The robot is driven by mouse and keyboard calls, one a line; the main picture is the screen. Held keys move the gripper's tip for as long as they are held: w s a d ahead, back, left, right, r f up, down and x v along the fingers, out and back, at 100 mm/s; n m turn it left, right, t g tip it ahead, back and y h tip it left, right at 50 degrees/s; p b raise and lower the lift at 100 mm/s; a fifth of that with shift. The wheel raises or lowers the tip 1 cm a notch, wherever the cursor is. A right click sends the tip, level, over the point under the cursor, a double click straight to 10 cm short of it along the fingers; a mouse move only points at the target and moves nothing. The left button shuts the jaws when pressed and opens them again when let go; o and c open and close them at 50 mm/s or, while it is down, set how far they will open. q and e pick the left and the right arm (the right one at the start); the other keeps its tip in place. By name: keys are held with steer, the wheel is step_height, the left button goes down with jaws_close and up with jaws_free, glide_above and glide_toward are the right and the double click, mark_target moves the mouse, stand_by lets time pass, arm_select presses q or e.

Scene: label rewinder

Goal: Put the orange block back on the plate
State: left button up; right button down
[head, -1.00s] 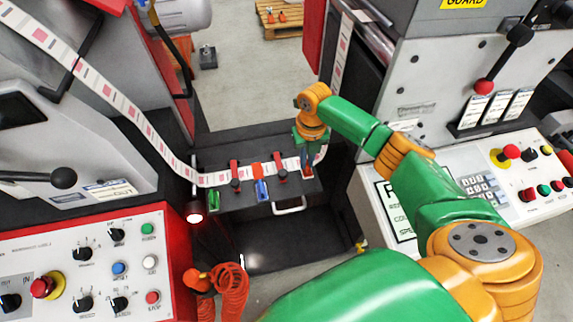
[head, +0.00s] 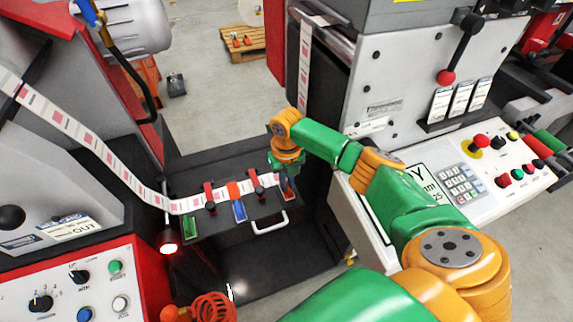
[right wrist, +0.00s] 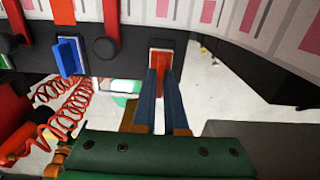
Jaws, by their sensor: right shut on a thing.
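The orange block (right wrist: 160,62), reddish orange, is at the right end of the front edge of the dark plate (right wrist: 130,64) that carries the label strip. A pale square shows around it. My right gripper (right wrist: 162,76) is shut on the block from the front. I cannot tell whether the block is fully seated. My left gripper is not in view.
A blue block (head: 239,211) and a green block (head: 190,227) are on the same front edge. A white handle (head: 271,225) sticks out below. A red coiled cable (head: 212,306) is near front left.

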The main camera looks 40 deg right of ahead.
steer(key=shift+f, duration=0.15)
steer(key=shift+f+b, duration=0.7)
steer(key=shift+f, duration=0.1)
steer(key=shift+f+b, duration=0.35)
steer(key=shift+f, duration=0.15)
steer(key=c, duration=0.9)
jaws_free()
